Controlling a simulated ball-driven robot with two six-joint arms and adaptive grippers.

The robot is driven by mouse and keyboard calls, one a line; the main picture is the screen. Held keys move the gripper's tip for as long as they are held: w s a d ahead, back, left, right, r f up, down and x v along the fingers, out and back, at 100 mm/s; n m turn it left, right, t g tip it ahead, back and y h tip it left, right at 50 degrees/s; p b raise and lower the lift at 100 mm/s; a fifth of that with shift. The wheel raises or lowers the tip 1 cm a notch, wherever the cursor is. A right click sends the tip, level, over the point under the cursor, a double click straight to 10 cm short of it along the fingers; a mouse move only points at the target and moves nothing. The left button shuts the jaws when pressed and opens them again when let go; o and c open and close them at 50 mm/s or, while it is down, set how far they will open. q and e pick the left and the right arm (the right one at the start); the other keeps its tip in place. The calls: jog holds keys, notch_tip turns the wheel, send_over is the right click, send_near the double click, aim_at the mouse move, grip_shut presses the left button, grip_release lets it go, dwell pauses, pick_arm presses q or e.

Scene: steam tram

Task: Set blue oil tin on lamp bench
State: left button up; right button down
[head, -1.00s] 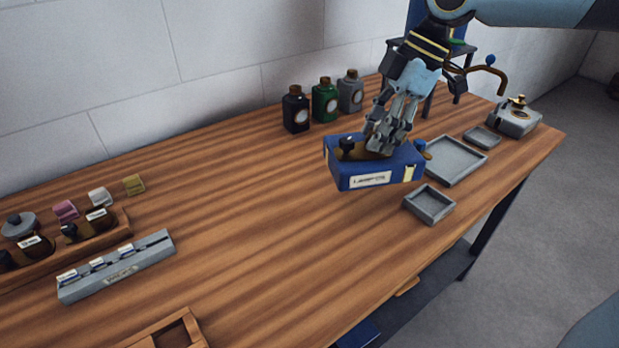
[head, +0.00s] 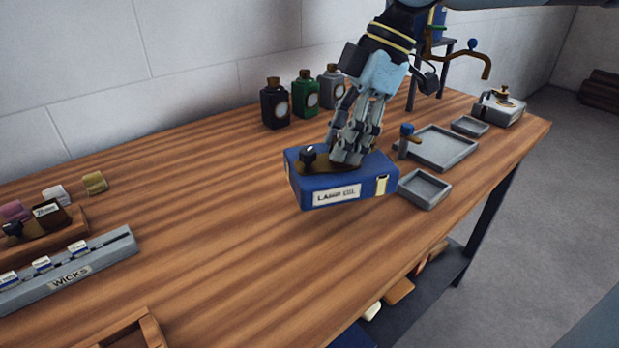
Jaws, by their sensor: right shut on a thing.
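The blue oil tin (head: 328,188) has a white "LAMP OIL" label, a dark cap and a brown top. My right gripper (head: 347,158) reaches down from above and is shut on its top. The tin is upright over the middle of the wooden lamp bench (head: 215,215). I cannot tell whether its base touches the wood or hangs just above it. My left gripper is not in view.
Dark, green and grey bottles (head: 305,95) stand behind the tin. A small grey tray (head: 424,188) lies close to its right, with a larger tray (head: 440,148) beyond. A grey "WICKS" rack (head: 68,272) is at left. Bare wood lies left of the tin.

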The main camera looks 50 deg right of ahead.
aim_at(315, 160)
jog(key=a+f+b, duration=0.1)
jog(key=w+a+b, duration=0.1)
jog(key=a, duration=0.1)
jog(key=a+f+b, duration=0.1)
jog(key=shift+w+a+f, duration=0.2)
jog(key=shift+f, duration=0.15)
jog(key=shift+w+a+f, duration=0.1)
jog(key=shift+a+f, duration=0.1)
jog(key=shift+a, duration=0.15)
notch_tip(315, 160, down, 4)
jog(key=shift+f+b, duration=0.1)
jog(key=shift+b, duration=0.45)
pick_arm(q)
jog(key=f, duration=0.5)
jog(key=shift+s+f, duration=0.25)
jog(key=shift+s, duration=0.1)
pick_arm(e)
jog(key=c, duration=0.8)
grip_release()
